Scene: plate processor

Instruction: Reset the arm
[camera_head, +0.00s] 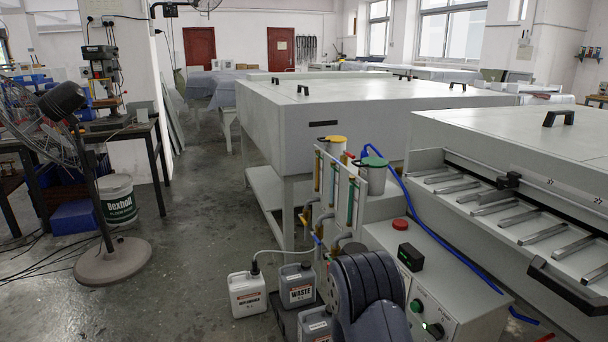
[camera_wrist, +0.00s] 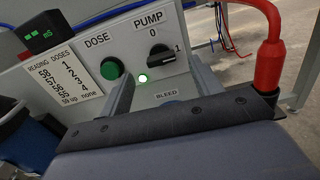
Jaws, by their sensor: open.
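My arm (camera_head: 368,300) stands at the bottom of the head view, in front of the control box (camera_head: 462,290); its gripper is hidden there. In the wrist view my gripper (camera_wrist: 158,88) is open, with a grey finger on each side and nothing between them. A green DOSE button (camera_wrist: 112,68) is up and left of the fingers. The black PUMP knob (camera_wrist: 160,54) is above them, marked 0 and 1. Whether a finger touches the panel, I cannot tell.
A red plug and cable (camera_wrist: 266,60) stand close on the right in the wrist view. Waste jugs (camera_head: 297,286) and a white jug (camera_head: 247,294) stand left of my arm. A blue hose (camera_head: 430,232) crosses the box. Floor farther left is free before the fan (camera_head: 113,262).

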